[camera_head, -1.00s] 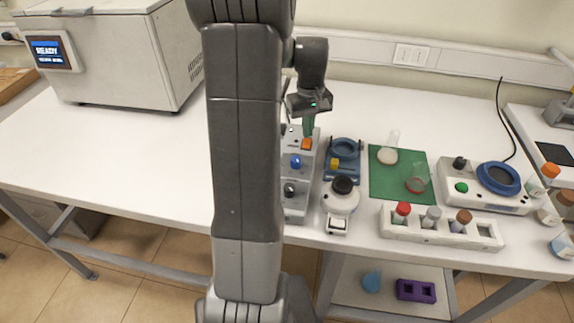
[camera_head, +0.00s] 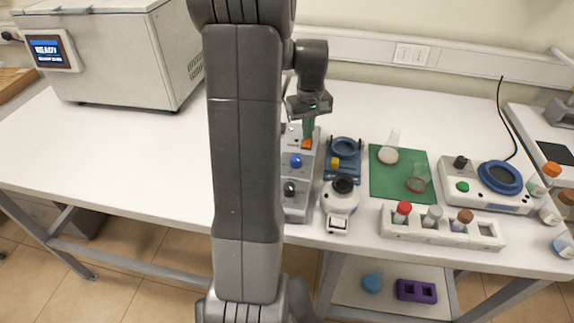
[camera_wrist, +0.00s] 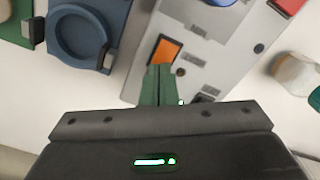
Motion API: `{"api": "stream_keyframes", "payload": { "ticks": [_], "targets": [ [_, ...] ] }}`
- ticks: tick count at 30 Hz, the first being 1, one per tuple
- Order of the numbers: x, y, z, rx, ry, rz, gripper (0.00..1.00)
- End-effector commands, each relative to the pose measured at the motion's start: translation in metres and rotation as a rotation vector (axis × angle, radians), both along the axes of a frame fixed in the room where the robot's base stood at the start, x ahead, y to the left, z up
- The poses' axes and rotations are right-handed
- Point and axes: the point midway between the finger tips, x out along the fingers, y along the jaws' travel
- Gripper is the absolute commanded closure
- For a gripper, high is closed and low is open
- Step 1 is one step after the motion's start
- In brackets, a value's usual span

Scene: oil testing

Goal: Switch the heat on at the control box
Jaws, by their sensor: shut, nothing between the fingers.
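The control box (camera_head: 297,213) is a grey box on the bench, partly hidden behind my arm. It carries an orange switch (camera_head: 307,146), a blue knob (camera_head: 296,161) and a black knob (camera_head: 290,188). My gripper (camera_head: 308,137) has green fingers pressed together with nothing between them, pointing down at the orange switch. In the wrist view the fingertips (camera_wrist: 158,70) overlap the near edge of the orange switch (camera_wrist: 166,50). I cannot tell whether they touch it. The lettering on the box is too small to read.
A blue ring-shaped holder (camera_head: 343,171) stands just right of the box, with a white round device (camera_head: 338,203) in front. A green mat (camera_head: 398,187) with glassware and a white vial rack (camera_head: 441,233) lie farther right.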

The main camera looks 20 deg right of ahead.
Motion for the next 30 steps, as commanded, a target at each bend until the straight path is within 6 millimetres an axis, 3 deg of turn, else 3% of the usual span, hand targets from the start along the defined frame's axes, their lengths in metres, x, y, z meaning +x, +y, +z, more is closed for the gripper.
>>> {"api": "stream_keyframes", "payload": {
  "ticks": [19,30],
  "targets": [
    [0.000,0.000,-0.011,0.001,0.001,0.000,1.00],
    [0.000,0.000,0.010,0.001,0.001,0.000,1.00]
  ]
}}
